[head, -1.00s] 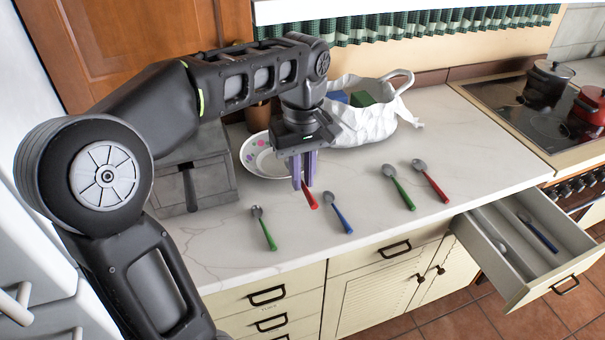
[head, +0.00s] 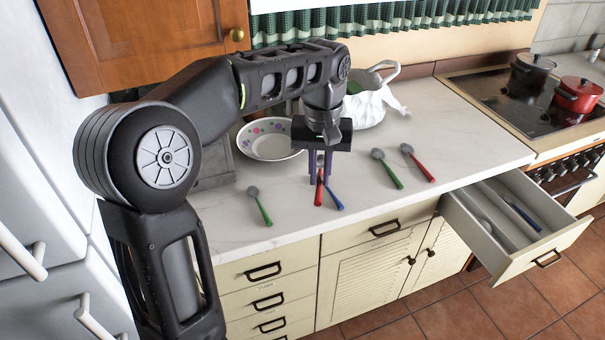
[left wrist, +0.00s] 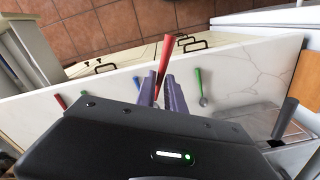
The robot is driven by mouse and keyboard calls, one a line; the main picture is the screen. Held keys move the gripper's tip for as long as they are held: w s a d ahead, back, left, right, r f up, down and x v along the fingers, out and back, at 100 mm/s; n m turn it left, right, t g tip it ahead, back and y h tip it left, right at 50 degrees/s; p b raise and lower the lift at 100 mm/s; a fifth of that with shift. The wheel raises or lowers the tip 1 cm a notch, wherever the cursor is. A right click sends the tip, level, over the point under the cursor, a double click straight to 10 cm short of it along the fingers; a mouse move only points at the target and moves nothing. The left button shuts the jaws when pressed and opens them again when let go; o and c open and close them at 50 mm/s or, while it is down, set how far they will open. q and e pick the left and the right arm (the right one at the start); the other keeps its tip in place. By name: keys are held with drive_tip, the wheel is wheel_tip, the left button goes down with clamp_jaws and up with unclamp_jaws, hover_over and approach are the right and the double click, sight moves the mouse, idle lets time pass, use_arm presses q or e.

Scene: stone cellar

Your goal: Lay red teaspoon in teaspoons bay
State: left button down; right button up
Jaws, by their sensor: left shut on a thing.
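My left gripper (head: 319,178) is shut on a red teaspoon (head: 319,191), above the counter just left of a blue spoon. In the left wrist view the red handle (left wrist: 166,52) sticks out past the purple fingertips (left wrist: 164,88); its bowl is hidden. The open drawer (head: 550,240) at the right has lengthwise bays split by a divider. A silvery spoon (head: 486,226) lies in its left bay and a blue-handled piece (head: 524,216) in its right bay. I cannot read which bay is for teaspoons. My right gripper is out of view.
On the counter lie a green spoon (head: 261,208), the blue spoon (head: 334,199), another green spoon (head: 389,170) and another red spoon (head: 419,164). A dotted bowl (head: 262,145) and a white bag (head: 366,108) stand behind. Pots (head: 578,94) sit on the hob at right.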

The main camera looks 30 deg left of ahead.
use_arm(q)
drive_tip(key=w+d+f+m+b, duration=0.2)
drive_tip(key=d+f+m+b, duration=0.1)
drive_tip(key=f, duration=0.7)
drive_tip(key=w+d+f+m+b, duration=0.2)
drive_tip(key=d+f+b, duration=0.3)
drive_tip(key=f, duration=0.6)
drive_tip(key=shift+w+d+f+m, duration=0.15)
drive_tip(key=shift+w+d+m, duration=0.4)
drive_tip(key=shift+d, duration=0.6)
